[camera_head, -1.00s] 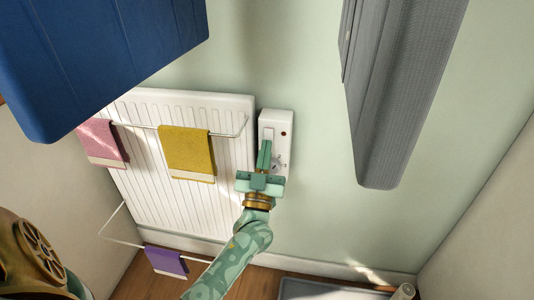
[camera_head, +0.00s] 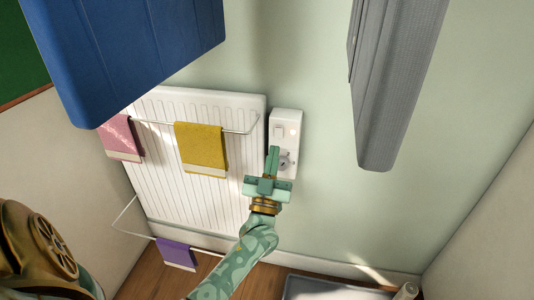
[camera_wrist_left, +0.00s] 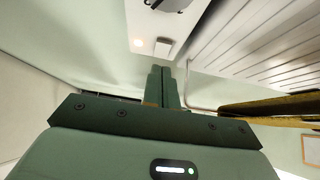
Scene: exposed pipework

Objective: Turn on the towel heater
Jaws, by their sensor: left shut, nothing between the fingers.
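The towel heater is a white ribbed radiator (camera_head: 225,165) on the wall, with towel rails in front. To its right is a white control box (camera_head: 286,121) with a rocker switch (camera_head: 278,132), a round knob (camera_head: 285,161) and a small light (camera_head: 292,132). The light glows, also in the left wrist view (camera_wrist_left: 138,42), where the switch (camera_wrist_left: 165,47) shows too. My left gripper (camera_head: 272,150) is shut and empty in front of the box, its fingertips just below the switch. I cannot tell whether they touch the box. My right gripper is not in view.
Mustard (camera_head: 201,145), pink (camera_head: 122,138) and purple (camera_head: 176,254) towels hang on the rails. A blue cabinet (camera_head: 130,50) juts out at upper left and a grey one (camera_head: 393,80) at upper right. The wall right of the box is clear.

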